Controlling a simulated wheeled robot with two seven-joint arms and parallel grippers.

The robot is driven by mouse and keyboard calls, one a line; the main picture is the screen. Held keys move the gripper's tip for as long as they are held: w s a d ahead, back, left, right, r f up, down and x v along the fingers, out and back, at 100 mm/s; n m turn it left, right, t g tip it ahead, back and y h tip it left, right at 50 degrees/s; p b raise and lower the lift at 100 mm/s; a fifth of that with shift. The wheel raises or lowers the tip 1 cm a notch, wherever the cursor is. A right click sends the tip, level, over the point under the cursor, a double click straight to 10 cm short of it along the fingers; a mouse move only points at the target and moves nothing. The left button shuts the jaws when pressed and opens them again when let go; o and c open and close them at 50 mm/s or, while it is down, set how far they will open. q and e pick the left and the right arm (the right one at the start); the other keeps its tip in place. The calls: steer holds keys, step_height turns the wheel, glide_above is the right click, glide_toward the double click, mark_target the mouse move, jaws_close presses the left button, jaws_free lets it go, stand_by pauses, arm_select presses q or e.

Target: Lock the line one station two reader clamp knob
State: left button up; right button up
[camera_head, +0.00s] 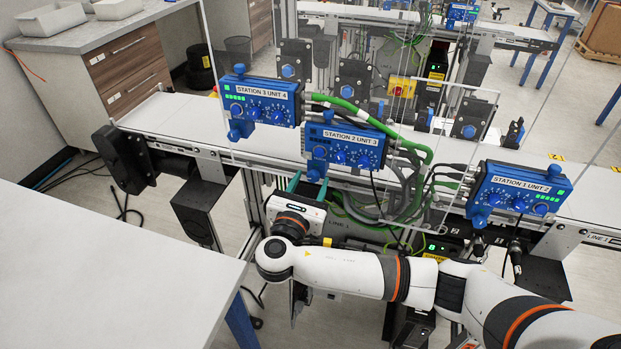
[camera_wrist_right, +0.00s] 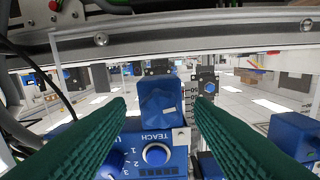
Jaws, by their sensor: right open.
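The station 2 reader (camera_head: 345,145) is a blue box labelled "STATION 2 UNIT 3", mounted on the front edge of the near conveyor, which carries a "LINE 1" label. Its blue clamp knob (camera_head: 314,174) hangs under the box's left end. My right gripper (camera_head: 308,184) is just below the box, its green fingers open on either side of the knob. In the right wrist view the blue knob (camera_wrist_right: 160,103) stands between the open fingers (camera_wrist_right: 158,112), with visible gaps on both sides. Whether the fingers touch it is not clear in the head view. My left gripper does not show.
Similar blue readers stand close by: station 3 (camera_head: 262,103) to the left and station 1 (camera_head: 518,192) to the right. Green and grey cables (camera_head: 405,170) hang between the station 2 and station 1 readers. A white table (camera_head: 100,270) fills the lower left.

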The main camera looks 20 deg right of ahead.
steer(key=shift+w+d, duration=0.25)
steer(key=shift+w, duration=0.1)
steer(key=shift+c, duration=0.3)
steer(key=c, duration=0.9)
